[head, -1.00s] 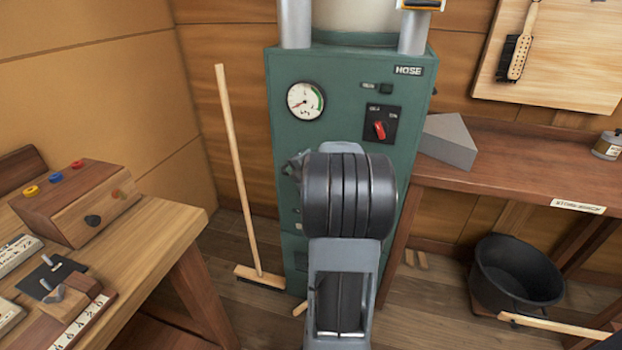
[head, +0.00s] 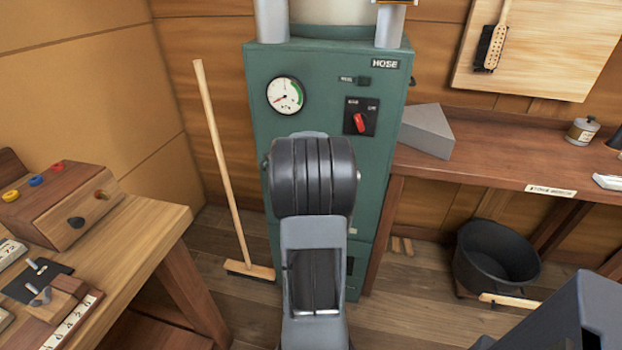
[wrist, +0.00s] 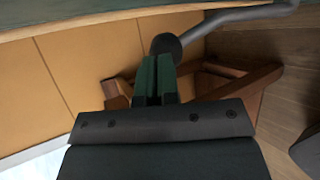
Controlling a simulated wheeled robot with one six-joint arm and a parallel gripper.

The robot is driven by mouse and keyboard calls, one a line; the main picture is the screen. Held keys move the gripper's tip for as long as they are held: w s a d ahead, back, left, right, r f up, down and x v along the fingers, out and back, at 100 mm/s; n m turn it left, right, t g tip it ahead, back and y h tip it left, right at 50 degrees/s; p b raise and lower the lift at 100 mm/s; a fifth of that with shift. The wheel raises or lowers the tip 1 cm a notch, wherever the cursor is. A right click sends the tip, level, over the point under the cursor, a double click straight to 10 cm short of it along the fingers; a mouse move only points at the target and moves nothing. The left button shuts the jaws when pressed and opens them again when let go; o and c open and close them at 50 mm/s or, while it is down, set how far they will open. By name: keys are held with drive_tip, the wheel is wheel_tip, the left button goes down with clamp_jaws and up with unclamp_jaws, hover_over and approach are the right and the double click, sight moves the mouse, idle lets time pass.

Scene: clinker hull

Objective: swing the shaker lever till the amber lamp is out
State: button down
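The teal cabinet (head: 330,100) marked HOSE stands in the middle of the head view, with a round gauge and a red switch on its front. My arm covers its lower front. In the wrist view a grey bent bar with a round black knob (wrist: 166,45), which looks like the shaker lever, comes in from the upper right. My gripper (wrist: 158,64) has its green fingers close together, with the knob right at their tips. I cannot tell whether they touch. The gripper is hidden in the head view. I cannot make out a lit amber lamp.
A broom (head: 222,165) leans left of the cabinet. A wooden bench (head: 150,235) with a control box is at left. A shelf (head: 480,175) with a grey wedge block (head: 427,130) is at right, above a black tub (head: 496,257). Floor shows between them.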

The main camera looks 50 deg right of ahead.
drive_tip(key=r+p+v, duration=0.1)
drive_tip(key=p+v, duration=0.3)
drive_tip(key=v, duration=1)
drive_tip(key=shift+w, duration=0.35)
drive_tip(key=shift+a, duration=0.1)
